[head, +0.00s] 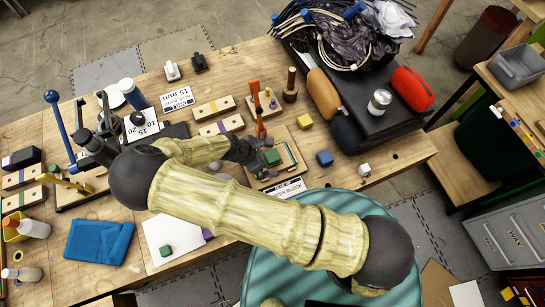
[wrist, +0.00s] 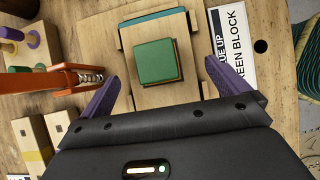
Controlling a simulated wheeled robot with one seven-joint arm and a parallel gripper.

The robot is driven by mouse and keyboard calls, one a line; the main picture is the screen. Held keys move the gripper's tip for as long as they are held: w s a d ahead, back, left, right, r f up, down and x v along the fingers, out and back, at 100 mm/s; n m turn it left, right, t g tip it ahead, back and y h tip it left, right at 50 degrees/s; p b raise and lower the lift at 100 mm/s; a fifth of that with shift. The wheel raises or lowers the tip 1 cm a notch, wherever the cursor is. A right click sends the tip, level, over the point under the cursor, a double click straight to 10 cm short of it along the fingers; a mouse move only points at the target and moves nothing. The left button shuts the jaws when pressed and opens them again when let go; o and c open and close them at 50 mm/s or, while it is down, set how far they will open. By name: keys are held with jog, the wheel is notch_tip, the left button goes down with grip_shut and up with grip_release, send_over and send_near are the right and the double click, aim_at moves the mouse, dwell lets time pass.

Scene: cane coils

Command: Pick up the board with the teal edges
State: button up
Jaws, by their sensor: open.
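In the wrist view a pale wooden board with a teal edge (wrist: 150,20) lies flat on a wider wooden base (wrist: 99,30). Only the far teal edge shows; the near end is hidden by my gripper. A green block (wrist: 155,61) sits on the board, with a thin orange-brown layer under it; it also shows in the head view (head: 273,157). My gripper (wrist: 156,66) is open above the board, its purple fingers at the left and right of it with nothing between them that they clearly touch. In the head view my gripper is dark and partly hides the base.
An orange clamp (wrist: 50,80) stands close to the left finger. A printed card (wrist: 232,50) ending "EEN BLOCK" lies at the right.

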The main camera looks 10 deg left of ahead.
jog(key=shift+x, duration=0.95)
jog(key=shift+c, duration=0.4)
jog(key=c, duration=0.9)
jog(key=shift+r, duration=0.1)
jog(key=shift+r+b, duration=1.5)
jog(key=shift+r, duration=3.45)
